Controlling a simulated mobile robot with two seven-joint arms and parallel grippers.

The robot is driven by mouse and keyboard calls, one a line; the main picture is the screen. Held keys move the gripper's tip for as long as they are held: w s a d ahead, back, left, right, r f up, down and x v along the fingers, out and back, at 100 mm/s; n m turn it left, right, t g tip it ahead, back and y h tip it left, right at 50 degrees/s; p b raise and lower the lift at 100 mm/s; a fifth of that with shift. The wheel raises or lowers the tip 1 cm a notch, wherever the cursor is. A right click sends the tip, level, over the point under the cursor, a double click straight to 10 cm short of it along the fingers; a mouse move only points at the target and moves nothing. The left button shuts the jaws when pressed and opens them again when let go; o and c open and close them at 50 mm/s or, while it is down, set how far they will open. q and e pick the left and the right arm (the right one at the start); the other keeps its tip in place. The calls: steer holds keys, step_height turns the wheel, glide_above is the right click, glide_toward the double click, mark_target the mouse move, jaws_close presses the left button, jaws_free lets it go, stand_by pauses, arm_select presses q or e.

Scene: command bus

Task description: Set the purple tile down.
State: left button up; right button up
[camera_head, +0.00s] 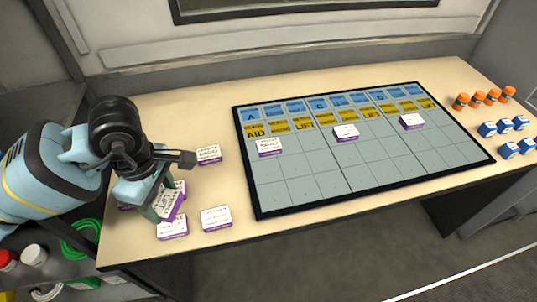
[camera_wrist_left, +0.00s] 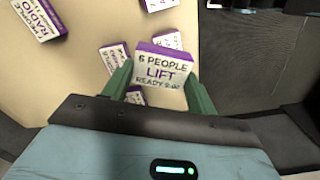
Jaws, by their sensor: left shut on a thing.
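My left gripper (camera_head: 161,208) is shut on a purple tile (camera_head: 172,205) with a white top, above the left end of the table. In the left wrist view the held purple tile (camera_wrist_left: 163,66) reads "6 PEOPLE LIFT READY" and sits between the green fingers of my left gripper (camera_wrist_left: 160,90). Other white-topped purple tiles lie below and around it, one in front (camera_head: 173,228), one to its right (camera_head: 216,218) and one farther back (camera_head: 208,154). The arm and held tile partly hide some tiles. My right gripper is not in view.
A black-framed board (camera_head: 330,186) with blue and yellow header cells covers the table's middle; three purple tiles, including one at left (camera_head: 269,147), lie on it. Orange pieces (camera_head: 478,97) and blue pieces (camera_head: 488,129) stand at the right. Bare table (camera_head: 190,105) shows left of the board.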

arm_select(q)
steer(key=m, duration=0.2)
steer(key=s+m, duration=0.1)
steer(key=m, duration=0.1)
steer(key=shift+s+r, duration=0.15)
steer(key=shift+r, duration=0.05)
steer(key=m, duration=0.2)
steer(key=s+m, duration=0.1)
steer(key=m, duration=0.1)
steer(key=shift+s+r+m, duration=0.1)
steer(key=shift+r+m, duration=0.1)
steer(key=shift+m, duration=0.1)
steer(key=m, duration=0.2)
steer(key=s+m, duration=0.1)
steer(key=shift+a+r+m, duration=0.1)
steer(key=shift+r+m, duration=0.05)
steer(key=shift+m, duration=0.25)
steer(key=m, duration=0.1)
steer(key=s+m, duration=0.1)
steer(key=m, duration=0.1)
steer(key=shift+r, duration=0.1)
